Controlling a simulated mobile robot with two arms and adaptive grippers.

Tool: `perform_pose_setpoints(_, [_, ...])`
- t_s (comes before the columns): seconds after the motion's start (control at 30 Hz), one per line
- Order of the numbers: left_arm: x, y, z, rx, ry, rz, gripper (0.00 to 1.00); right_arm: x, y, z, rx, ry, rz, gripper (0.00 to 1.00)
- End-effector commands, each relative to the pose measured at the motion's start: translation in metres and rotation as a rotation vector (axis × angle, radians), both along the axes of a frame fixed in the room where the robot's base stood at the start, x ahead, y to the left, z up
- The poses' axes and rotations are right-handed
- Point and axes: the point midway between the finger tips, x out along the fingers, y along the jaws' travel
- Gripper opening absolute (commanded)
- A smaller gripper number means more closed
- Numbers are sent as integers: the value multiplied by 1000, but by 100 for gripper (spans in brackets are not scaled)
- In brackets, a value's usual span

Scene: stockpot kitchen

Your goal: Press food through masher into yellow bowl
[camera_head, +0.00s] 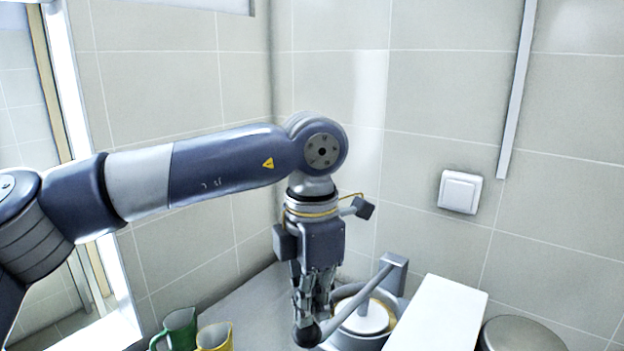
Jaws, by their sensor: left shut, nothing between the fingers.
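The masher (393,272) is a grey metal device with a raised hinge block at its right and a lever arm (360,302) sloping down to the left. A round white plate-like part (366,320) sits under the lever in a round body with a tan rim. My left gripper (307,325) points down, shut and empty, at the lever's dark knob end; I cannot tell whether it touches. Its fingers partly hide the masher's left side. A yellow jug-like vessel (214,338) stands at the bottom left, cut by the frame. I cannot make out a yellow bowl or food. My right gripper is out of view.
A green jug (178,330) stands left of the yellow one. A white box-like block (440,312) is close to the right of the masher, with a round metal lid (522,334) beyond it. The tiled wall (440,100) closes off the back. Grey counter shows left of my gripper.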

Motion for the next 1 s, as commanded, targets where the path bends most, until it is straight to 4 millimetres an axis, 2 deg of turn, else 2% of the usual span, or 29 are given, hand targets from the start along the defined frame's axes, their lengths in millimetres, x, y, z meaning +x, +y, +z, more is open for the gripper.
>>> perform_pose_setpoints(0.5, [0, 0, -13, 1, 0, 0, 0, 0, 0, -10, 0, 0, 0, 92])
perform_pose_setpoints(1.0, [0, 0, -13, 1, 0, 1, 0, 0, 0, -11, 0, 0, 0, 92])
